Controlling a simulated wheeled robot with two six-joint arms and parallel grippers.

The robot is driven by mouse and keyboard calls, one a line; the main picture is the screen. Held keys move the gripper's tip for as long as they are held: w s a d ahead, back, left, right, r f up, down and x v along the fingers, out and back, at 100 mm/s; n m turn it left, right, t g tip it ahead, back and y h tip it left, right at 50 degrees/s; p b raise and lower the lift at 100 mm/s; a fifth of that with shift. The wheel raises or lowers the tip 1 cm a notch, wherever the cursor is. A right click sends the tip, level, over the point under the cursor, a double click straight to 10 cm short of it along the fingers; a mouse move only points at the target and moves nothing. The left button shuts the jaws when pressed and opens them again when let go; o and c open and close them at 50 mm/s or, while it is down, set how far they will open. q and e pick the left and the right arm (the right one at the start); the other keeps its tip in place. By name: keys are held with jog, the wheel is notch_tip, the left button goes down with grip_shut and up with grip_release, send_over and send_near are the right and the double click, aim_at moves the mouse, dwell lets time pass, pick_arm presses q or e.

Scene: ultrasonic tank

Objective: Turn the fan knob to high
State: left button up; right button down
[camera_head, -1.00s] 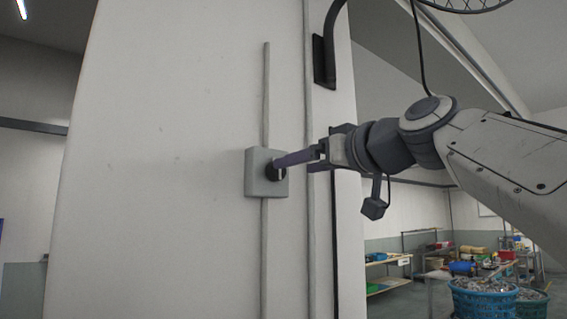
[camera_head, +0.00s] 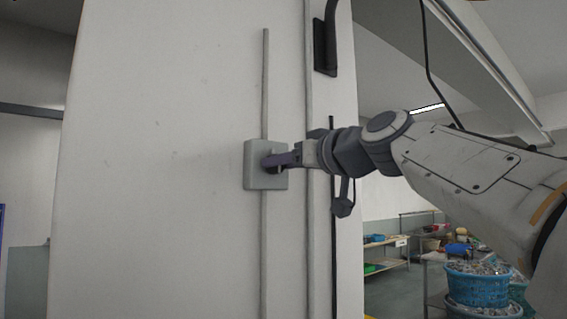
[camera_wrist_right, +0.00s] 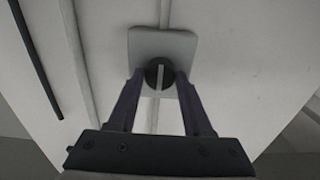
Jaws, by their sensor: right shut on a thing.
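The fan knob is a round black dial with a pale stripe on a light grey wall box (camera_head: 252,178). In the right wrist view the knob (camera_wrist_right: 153,68) sits on the box (camera_wrist_right: 178,42), its stripe running roughly up and down in the picture. My right gripper (camera_head: 272,160) is at the front of the box, its fingers covering most of the knob in the head view. In the right wrist view the right gripper's fingertips (camera_wrist_right: 159,76) are on both sides of the knob, shut on it. My left gripper is not in view.
The box is mounted on a wide white pillar (camera_head: 160,150) with thin vertical conduits (camera_head: 265,80). A dark bracket (camera_head: 324,45) is fixed higher up on the right. Blue baskets (camera_head: 476,285) and tables stand far behind at the right.

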jog(key=shift+m, duration=0.3)
jog(key=m+p, duration=0.1)
jog(key=m, duration=1.6)
jog(key=shift+p, duration=0.4)
jog(key=shift+m, duration=0.3)
jog(key=shift+c, duration=1.6)
grip_release()
